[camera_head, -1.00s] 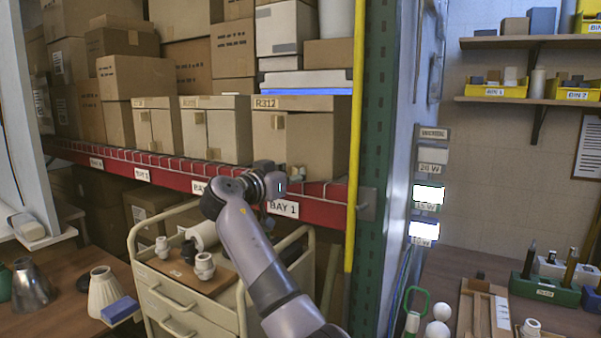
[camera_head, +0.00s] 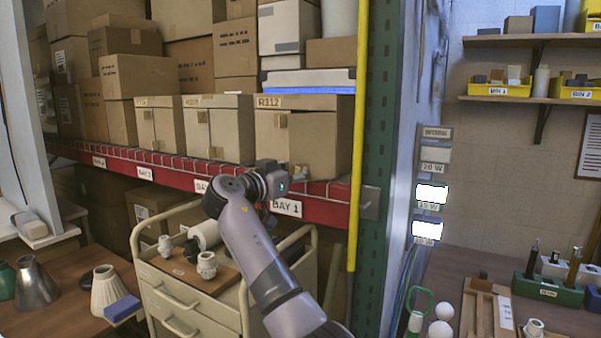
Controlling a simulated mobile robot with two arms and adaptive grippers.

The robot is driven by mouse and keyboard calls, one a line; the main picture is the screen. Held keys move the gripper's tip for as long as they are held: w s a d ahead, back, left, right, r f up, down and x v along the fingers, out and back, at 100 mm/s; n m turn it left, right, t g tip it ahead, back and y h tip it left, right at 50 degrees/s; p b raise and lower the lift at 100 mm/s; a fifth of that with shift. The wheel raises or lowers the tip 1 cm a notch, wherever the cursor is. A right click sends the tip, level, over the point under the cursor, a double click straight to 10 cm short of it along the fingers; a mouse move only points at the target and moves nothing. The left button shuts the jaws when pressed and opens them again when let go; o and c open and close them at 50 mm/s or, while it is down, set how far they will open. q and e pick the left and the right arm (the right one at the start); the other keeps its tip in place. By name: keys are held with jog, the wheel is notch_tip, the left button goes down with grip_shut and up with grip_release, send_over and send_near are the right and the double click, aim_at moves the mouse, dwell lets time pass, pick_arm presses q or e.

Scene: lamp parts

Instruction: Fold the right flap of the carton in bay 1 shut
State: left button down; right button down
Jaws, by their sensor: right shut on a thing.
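The carton (camera_head: 268,152), marked R312, stands on the shelf above the BAY 1 label (camera_head: 286,207). Its left front part looks flat, with a tape tab at its edge. The right flap (camera_head: 318,135) covers the right part of its front and looks darker; I cannot tell whether it lies fully flush. My right gripper (camera_head: 298,174) is at the lower front of this carton, just above the shelf edge. It is shut on the flap's lower part, but the wrist largely hides the fingertips and the contact. My left gripper is out of view.
A green rack post (camera_head: 376,150) and a yellow upright (camera_head: 356,130) stand close right of the carton. The red shelf edge (camera_head: 325,205) runs below. Other cartons (camera_head: 217,130) stand to the left. A cream trolley (camera_head: 215,310) with lamp parts stands underneath.

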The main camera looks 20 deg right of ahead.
jog(key=shift+w+a+f, duration=0.1)
jog(key=shift+a, duration=0.2)
jog(key=c, duration=1.6)
grip_release()
jog(key=shift+a, duration=0.1)
jog(key=o, duration=0.3)
jog(key=shift+w+a, duration=0.15)
jog(key=shift+a, duration=0.2)
jog(key=shift+d, duration=0.35)
jog(key=v, duration=1.2)
